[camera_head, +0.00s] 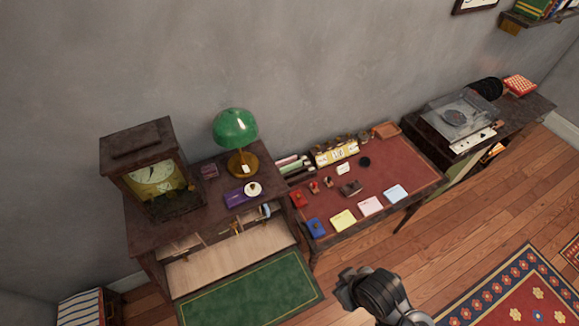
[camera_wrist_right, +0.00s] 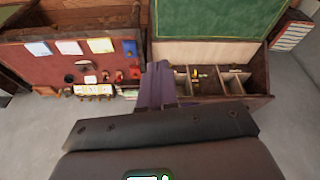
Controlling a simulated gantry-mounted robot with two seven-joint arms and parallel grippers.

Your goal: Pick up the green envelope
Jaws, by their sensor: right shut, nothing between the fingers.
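I cannot clearly make out a green envelope in either view. The open writing desk (camera_head: 135,232) has a row of compartments (camera_head: 222,228) with small items in them. In the right wrist view these compartments (camera_wrist_right: 215,80) show a small yellow-green item (camera_wrist_right: 195,73), too small to identify. Yellow (camera_head: 343,220), pink (camera_head: 370,206) and light blue (camera_head: 396,193) papers lie on the red-topped table (camera_head: 400,168). My right gripper (camera_wrist_right: 158,66) is shut and empty, its fingers overlapping the gap between the two desks in its view. My right arm shows at the bottom of the head view. My left gripper is out of view.
A green lamp (camera_head: 235,128), a wooden clock (camera_head: 150,170) and a purple box (camera_head: 236,198) stand on the desk. The green writing flap (camera_head: 250,290) is folded out in front. A record player (camera_head: 460,112) stands at right. Bare floor (camera_head: 440,240) lies in front.

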